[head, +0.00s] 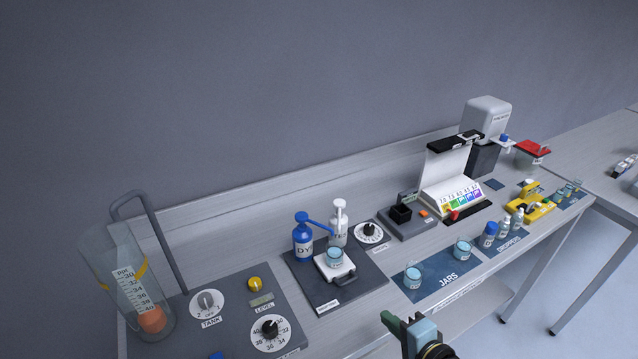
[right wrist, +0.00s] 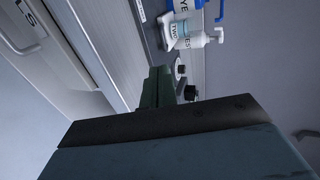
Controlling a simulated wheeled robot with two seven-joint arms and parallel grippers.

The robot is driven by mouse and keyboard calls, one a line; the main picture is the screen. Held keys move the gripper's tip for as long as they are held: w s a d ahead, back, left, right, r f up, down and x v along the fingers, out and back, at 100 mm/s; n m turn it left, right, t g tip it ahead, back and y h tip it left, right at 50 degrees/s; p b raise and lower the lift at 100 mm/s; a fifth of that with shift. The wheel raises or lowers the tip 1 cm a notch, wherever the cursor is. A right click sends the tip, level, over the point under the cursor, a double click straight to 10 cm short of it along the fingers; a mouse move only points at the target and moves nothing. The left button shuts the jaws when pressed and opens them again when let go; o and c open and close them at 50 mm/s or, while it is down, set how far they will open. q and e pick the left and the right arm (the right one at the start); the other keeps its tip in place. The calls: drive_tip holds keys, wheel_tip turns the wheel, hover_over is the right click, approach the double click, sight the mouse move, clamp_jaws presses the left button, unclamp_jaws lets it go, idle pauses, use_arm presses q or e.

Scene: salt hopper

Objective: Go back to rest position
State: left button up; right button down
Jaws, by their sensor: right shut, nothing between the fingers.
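My right gripper (head: 392,322) shows at the bottom edge of the head view, in front of the bench's front edge and apart from the jars. Its dark green fingers (right wrist: 160,88) are shut with nothing between them in the right wrist view. My left gripper is in neither view. The grey bench (head: 225,222) carries a clear tank (head: 106,262) with an orange float at the left. A blue bottle (head: 303,240) and a white pump bottle (head: 339,226) stand on a dark mat with a small jar in front of them.
A blue JARS mat (head: 446,284) with two jars lies near the front edge. Dials and a tank panel (head: 238,290) are at the left. A colour chart stand (head: 452,190) and a white machine (head: 486,120) stand farther right. Open floor (head: 545,310) lies at the lower right.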

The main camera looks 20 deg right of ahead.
drive_tip(key=s+a+n+g+y, duration=0.1)
drive_tip(key=s+a+n+g, duration=0.35)
drive_tip(key=a+n, duration=0.4)
drive_tip(key=s+d+r+n+g+h, duration=0.25)
drive_tip(key=s+n+g, duration=0.35)
drive_tip(key=s+n, duration=0.3)
wheel_tip(320, 180, down, 29)
drive_tip(key=a+n+b, duration=0.1)
drive_tip(key=n+b, duration=0.1)
drive_tip(key=b, duration=0.4)
drive_tip(key=s+d+f+g+b, duration=0.1)
drive_tip(key=s+f+b, duration=0.2)
drive_tip(key=s+f, duration=0.6)
drive_tip(key=s+d+f+g+b, duration=0.1)
drive_tip(key=s+d+f+b, duration=0.1)
drive_tip(key=s+f, duration=0.6)
wheel_tip(320, 180, down, 6)
drive_tip(key=shift+s+r+b, duration=0.2)
drive_tip(key=shift+s+b, duration=0.15)
drive_tip(key=shift+b, duration=0.3)
